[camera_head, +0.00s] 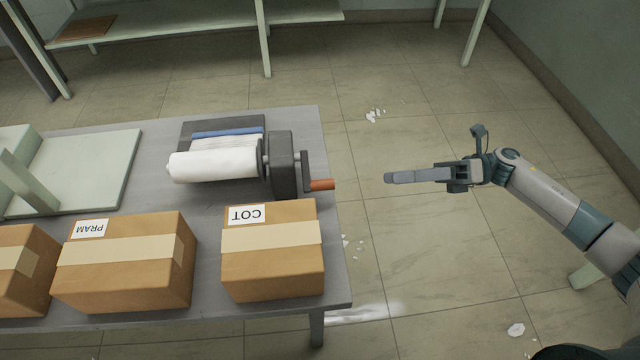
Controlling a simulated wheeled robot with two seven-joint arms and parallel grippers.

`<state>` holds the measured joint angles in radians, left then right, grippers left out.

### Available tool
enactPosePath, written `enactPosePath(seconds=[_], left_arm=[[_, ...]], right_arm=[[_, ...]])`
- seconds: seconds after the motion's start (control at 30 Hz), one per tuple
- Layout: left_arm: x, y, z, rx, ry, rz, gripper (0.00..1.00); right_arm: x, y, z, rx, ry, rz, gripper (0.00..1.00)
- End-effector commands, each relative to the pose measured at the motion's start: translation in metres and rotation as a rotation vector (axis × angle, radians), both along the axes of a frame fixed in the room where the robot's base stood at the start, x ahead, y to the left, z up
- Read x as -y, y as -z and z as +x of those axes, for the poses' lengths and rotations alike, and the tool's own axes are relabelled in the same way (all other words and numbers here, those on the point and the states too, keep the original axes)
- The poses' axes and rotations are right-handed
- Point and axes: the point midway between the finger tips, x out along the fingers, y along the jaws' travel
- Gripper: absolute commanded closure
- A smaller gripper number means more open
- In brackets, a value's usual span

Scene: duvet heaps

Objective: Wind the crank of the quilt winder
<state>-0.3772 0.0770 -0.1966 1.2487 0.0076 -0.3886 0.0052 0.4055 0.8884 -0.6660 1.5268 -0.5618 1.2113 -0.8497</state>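The quilt winder stands near the right end of the table. It has a white roll (213,165), a dark grey end housing (283,165) and a dark crank arm (305,172) with an orange handle (322,185) pointing right past the table's edge. My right gripper (390,178) is in the air right of the table, pointing left at the handle and clear of it. Its fingers line up edge-on, so their opening is hidden. It touches nothing visible. My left gripper is out of view.
A grey table (205,318) carries a box marked COT (272,262), a box marked PRAM (125,275), another box (25,280) and a pale green stand (110,165). Open floor lies right of the table, with white scraps (375,115). A shelf (200,25) stands behind.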

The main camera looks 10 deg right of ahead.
Motion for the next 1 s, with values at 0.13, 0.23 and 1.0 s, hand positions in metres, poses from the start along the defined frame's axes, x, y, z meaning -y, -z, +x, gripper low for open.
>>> enactPosePath(seconds=[0.13,0.23,1.0], left_arm=[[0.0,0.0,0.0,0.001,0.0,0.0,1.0],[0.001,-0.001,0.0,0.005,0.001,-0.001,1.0],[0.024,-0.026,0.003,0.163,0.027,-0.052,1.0]], right_arm=[[-0.001,0.0,0.0,-0.002,0.002,0.001,0.63],[-0.003,0.0,0.0,-0.003,0.002,0.001,0.63],[-0.116,-0.004,0.0,-0.003,0.001,0.005,0.63]])
